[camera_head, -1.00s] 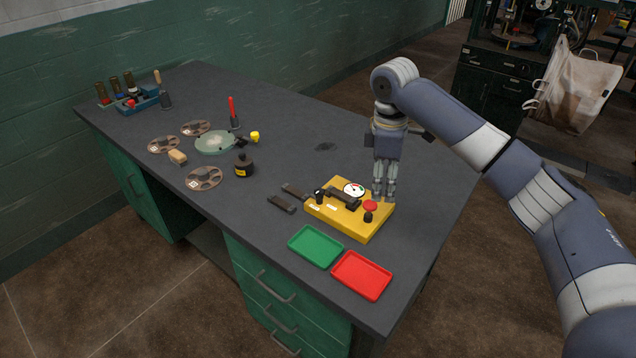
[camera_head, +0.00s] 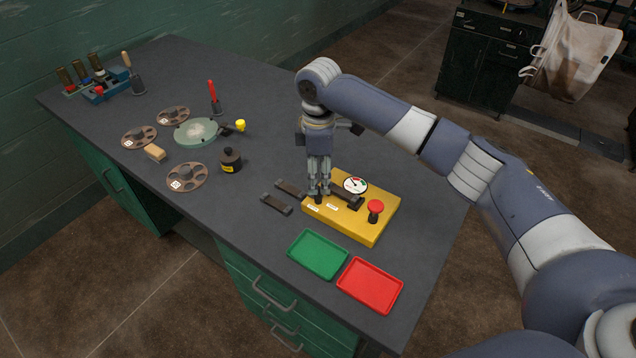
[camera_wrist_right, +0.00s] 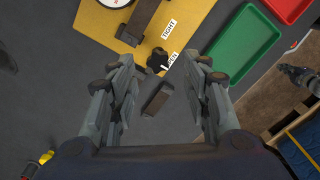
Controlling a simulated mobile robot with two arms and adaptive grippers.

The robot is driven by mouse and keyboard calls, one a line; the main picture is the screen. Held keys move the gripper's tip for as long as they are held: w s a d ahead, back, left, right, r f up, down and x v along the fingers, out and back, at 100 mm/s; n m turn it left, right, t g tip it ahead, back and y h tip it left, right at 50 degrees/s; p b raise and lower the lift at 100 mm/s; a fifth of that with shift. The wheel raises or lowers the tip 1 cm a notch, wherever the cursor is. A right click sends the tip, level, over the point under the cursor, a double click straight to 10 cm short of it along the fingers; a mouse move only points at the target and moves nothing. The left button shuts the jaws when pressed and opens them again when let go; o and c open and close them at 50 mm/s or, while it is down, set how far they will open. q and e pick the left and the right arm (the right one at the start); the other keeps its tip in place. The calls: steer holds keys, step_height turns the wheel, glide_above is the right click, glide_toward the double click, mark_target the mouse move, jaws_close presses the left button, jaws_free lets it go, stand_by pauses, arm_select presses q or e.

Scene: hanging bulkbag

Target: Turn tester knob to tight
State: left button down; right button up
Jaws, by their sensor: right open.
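The yellow tester (camera_head: 372,228) lies near the table's right front corner, with a round gauge (camera_head: 355,185) and a red button (camera_head: 375,207) on top. Its black knob (camera_wrist_right: 157,60) shows in the right wrist view beside labels TIGHT (camera_wrist_right: 168,30) and OPEN (camera_wrist_right: 172,59); the knob's white mark points toward OPEN. In the head view the fingers partly cover the knob. My right gripper (camera_head: 319,192) points down above the knob. It is open, its fingertips (camera_wrist_right: 160,68) either side of the knob, with no contact visible. A grey jointed part (camera_wrist_right: 300,76) at the right wrist view's edge may be my left gripper.
A green tray (camera_head: 318,254) and a red tray (camera_head: 370,285) lie in front of the tester. Two dark bars (camera_head: 276,204) lie left of it. The table behind the tester is clear.

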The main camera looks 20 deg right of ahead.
step_height(320, 180, down, 3)
steer(key=shift+w+r, duration=0.1)
steer(key=shift+w, duration=0.05)
steer(key=shift+f, duration=0.75)
steer(key=shift+c, duration=0.9)
arm_select(q)
steer(key=shift+w+d+r, duration=0.1)
steer(key=shift+w+r, duration=0.05)
steer(key=shift+w, duration=0.45)
steer(key=shift+w+r, duration=0.15)
steer(key=shift+w, duration=0.4)
arm_select(e)
jaws_close()
